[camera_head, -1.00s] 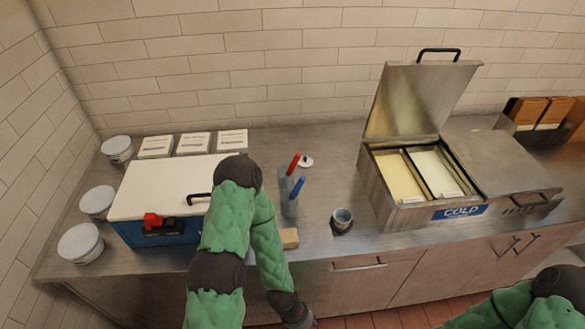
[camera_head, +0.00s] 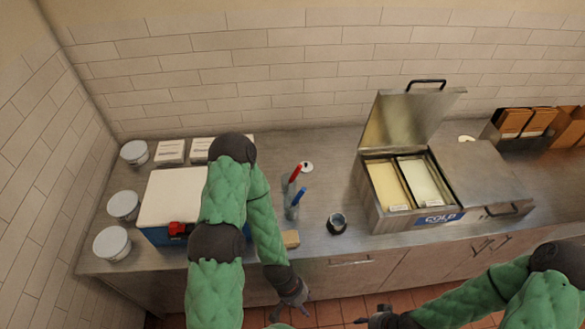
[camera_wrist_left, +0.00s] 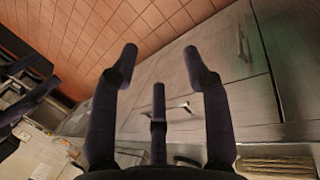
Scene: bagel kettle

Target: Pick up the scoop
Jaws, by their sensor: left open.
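I cannot clearly pick out a scoop. A slim holder (camera_head: 291,211) on the counter has a red-handled tool (camera_head: 295,173) and a blue-handled tool (camera_head: 299,195) standing in it; their lower ends are hidden. A small dark round cup (camera_head: 337,223) stands to the right. My left gripper (camera_head: 289,312) is low in front of the counter's front edge, below these things. Its fingers are spread and empty in the left wrist view (camera_wrist_left: 159,58), facing cabinet fronts and floor. My right gripper (camera_head: 362,320) shows only partly at the bottom edge, its fingers unclear.
A tan block (camera_head: 291,239) lies near the counter's front edge. A white-lidded blue box (camera_head: 170,195) and several white tubs (camera_head: 112,244) stand left. An open-lidded cold unit (camera_head: 415,215) stands right.

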